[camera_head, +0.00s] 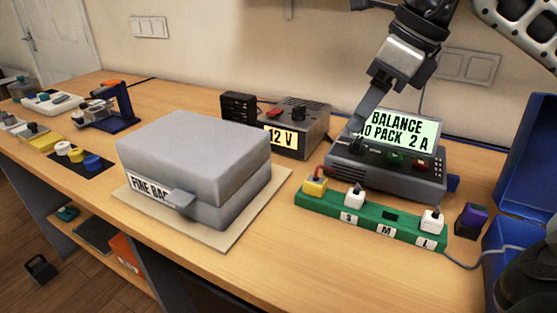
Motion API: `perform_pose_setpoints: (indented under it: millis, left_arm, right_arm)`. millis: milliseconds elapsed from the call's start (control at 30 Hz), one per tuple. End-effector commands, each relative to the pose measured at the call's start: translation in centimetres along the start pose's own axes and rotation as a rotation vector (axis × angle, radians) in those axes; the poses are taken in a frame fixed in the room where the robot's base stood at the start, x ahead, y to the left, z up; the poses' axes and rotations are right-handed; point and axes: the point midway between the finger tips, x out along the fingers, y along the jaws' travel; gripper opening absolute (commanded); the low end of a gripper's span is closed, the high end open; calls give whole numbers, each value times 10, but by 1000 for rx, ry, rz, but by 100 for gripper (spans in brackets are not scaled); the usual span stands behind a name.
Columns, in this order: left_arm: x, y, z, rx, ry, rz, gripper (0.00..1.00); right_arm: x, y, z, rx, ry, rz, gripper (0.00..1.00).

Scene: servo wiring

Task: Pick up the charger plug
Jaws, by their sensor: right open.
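A charger (387,172) with a lit display reading "BALANCE NO PACK 2 A" stands at the right of the bench. In front of it lies a green strip (372,216) labelled S, M and L. A yellow plug (315,186) with a red lead sits at the strip's left end. White plugs (355,197) and (432,221) sit farther along it, with a dark slot between them. I cannot tell which one is the charger plug. My right gripper (364,118) reaches down from the top, open, in front of the display; its jaws overlap from this angle.
A grey fire bag box (195,160) sits on a beige mat (228,240) at centre. A 12 V supply (300,125) stands behind it. A blue case (530,150) stands at the right edge, with a purple-and-black block (471,220) beside it.

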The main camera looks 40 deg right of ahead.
Motion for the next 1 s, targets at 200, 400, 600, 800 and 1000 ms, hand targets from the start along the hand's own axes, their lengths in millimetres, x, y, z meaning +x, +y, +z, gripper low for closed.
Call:
perform_pose_setpoints:
  millis: [200,400,600,800,1000]
  left_arm:
    - [0,0,21,-6,-30,0,36]
    - [-2,2,27,-5,-36,2,36]
    - [-3,2,18,-2,-15,4,36]
    - [-3,2,16,0,-13,4,36]
    - [-3,3,16,-2,-19,5,36]
  right_arm:
    - [32,1,-2,-3,3,4,53]
    - [75,1,-1,-1,3,4,53]
    - [102,1,0,-1,0,3,53]
    - [115,1,1,-1,2,4,53]
    - [145,2,3,0,2,5,53]
